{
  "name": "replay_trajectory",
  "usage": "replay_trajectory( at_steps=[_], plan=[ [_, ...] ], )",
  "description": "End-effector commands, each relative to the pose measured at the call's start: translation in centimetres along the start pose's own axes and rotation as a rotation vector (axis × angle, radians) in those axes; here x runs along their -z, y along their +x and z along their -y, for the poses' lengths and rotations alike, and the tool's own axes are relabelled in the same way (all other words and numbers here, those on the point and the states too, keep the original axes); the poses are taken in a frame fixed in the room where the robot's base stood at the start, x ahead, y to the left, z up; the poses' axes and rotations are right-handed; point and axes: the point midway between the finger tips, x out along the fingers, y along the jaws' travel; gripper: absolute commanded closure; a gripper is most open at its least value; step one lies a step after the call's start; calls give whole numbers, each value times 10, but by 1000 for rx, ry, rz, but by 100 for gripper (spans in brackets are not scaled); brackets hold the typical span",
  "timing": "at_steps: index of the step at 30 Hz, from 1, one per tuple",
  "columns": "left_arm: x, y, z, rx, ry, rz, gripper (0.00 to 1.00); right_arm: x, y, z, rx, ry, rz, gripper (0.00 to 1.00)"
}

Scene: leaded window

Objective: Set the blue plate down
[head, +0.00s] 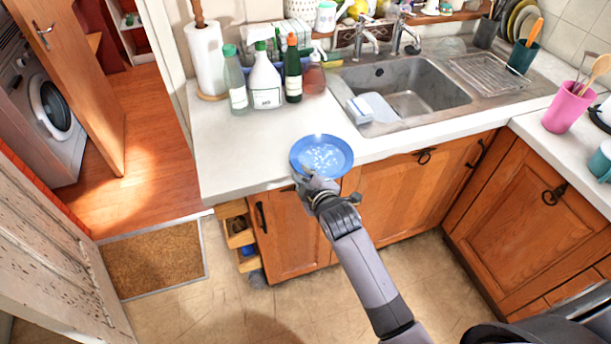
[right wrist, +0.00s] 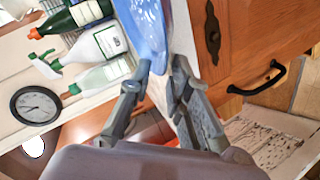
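The blue plate (head: 322,154), with white speckles in its middle, is at the front edge of the white counter (head: 225,155), left of the sink, and partly overhangs the edge in the head view. My right gripper (head: 314,184) is at the plate's near rim, with its fingers on either side of it. In the right wrist view the plate (right wrist: 150,30) reaches in between the fingertips (right wrist: 161,65), and the gripper looks shut on its rim. Whether the plate's underside touches the counter cannot be told. My left gripper is not in view.
Several bottles (head: 265,82) and a paper towel roll (head: 206,58) stand behind the plate. The sink (head: 410,88) with a white and blue item (head: 372,108) is to the right. The counter left of the plate is clear. An open drawer (head: 238,232) juts out below.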

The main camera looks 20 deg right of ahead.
Motion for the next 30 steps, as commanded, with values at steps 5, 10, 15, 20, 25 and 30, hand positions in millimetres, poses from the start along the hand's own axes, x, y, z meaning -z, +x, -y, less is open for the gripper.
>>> replay_trajectory(
  at_steps=[5,10,15,20,25,30],
  plan=[
    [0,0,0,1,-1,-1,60,0,0,0,0,0,0,75],
    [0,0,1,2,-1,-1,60,0,0,-1,0,0,0,75],
    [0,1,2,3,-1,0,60,0,-9,-1,0,-1,0,75],
    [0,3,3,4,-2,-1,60,0,-36,0,0,-1,-1,75],
    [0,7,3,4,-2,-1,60,0,-71,0,-1,-2,0,75],
    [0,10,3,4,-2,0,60,0,-100,0,0,0,-1,75]
  ],
)
